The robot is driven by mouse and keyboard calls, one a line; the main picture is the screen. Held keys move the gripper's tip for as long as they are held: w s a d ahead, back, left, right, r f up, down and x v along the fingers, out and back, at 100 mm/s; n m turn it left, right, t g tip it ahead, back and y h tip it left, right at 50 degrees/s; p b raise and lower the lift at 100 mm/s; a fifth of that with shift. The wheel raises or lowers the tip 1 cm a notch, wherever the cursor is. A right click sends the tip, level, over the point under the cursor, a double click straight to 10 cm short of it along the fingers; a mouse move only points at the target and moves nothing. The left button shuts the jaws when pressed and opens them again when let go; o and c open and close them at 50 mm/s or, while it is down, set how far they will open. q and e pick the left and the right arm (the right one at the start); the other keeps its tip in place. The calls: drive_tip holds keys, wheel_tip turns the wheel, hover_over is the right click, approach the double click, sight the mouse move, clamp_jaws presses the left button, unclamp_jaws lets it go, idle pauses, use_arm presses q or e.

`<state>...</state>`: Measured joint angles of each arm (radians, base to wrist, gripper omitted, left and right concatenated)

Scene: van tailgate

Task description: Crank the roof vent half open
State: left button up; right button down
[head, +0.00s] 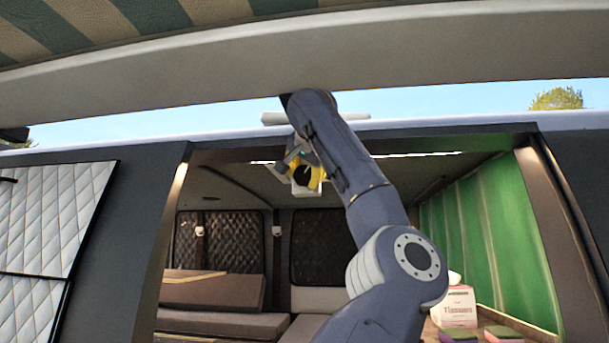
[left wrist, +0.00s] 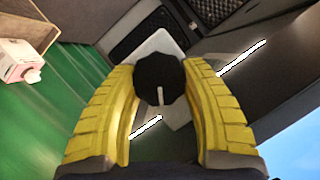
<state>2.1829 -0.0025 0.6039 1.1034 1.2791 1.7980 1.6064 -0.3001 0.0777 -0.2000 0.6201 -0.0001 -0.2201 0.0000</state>
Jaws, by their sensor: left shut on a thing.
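The black crank knob (left wrist: 158,82) with a pale pointer line sits on a white housing (left wrist: 155,43) under the van roof. My left gripper (left wrist: 161,76) has its yellow fingers on both sides of the knob and is shut on it. In the head view my left gripper (head: 312,174) is up at the ceiling, partly hidden by my own arm. The white roof vent lid (head: 284,118) shows above the roof edge outside, its middle covered by my arm. How far it is raised I cannot tell. My right gripper is not in view.
The raised tailgate (head: 430,55) spans the top. A green curtain (head: 485,235) hangs at the right. A tissue box (head: 457,306) and sponges (head: 503,334) stand on a counter at lower right. Cushioned benches (head: 215,292) fill the left interior.

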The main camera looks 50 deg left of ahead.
use_arm(q)
drive_tip(key=m+y, duration=0.2)
drive_tip(key=m, duration=0.1)
drive_tip(key=shift+w+d+g, duration=0.1)
drive_tip(key=shift+g, duration=0.2)
drive_tip(key=m+y, duration=0.1)
drive_tip(key=m, duration=0.1)
drive_tip(key=m+y, duration=0.1)
drive_tip(key=m, duration=0.1)
drive_tip(key=shift+f+m, duration=0.2)
drive_tip(key=shift+m, duration=0.2)
drive_tip(key=m+y, duration=0.1)
drive_tip(key=m, duration=0.1)
drive_tip(key=m+t+y, duration=0.1)
drive_tip(key=m, duration=0.2)
drive_tip(key=shift+f, duration=0.15)
drive_tip(key=shift+c, duration=0.2)
drive_tip(key=shift+f+m+t, duration=0.1)
drive_tip(key=shift+m+t, duration=0.65)
drive_tip(key=shift+m, duration=0.85)
drive_tip(key=shift+f+m+t, duration=0.1)
drive_tip(key=shift+m+t, duration=0.65)
drive_tip(key=shift+m, duration=0.85)
drive_tip(key=o, duration=1.1)
drive_tip(key=shift+w+m, duration=0.1)
drive_tip(key=shift+m, duration=0.2)
drive_tip(key=shift+o, duration=0.9)
drive_tip(key=v, duration=1.2)
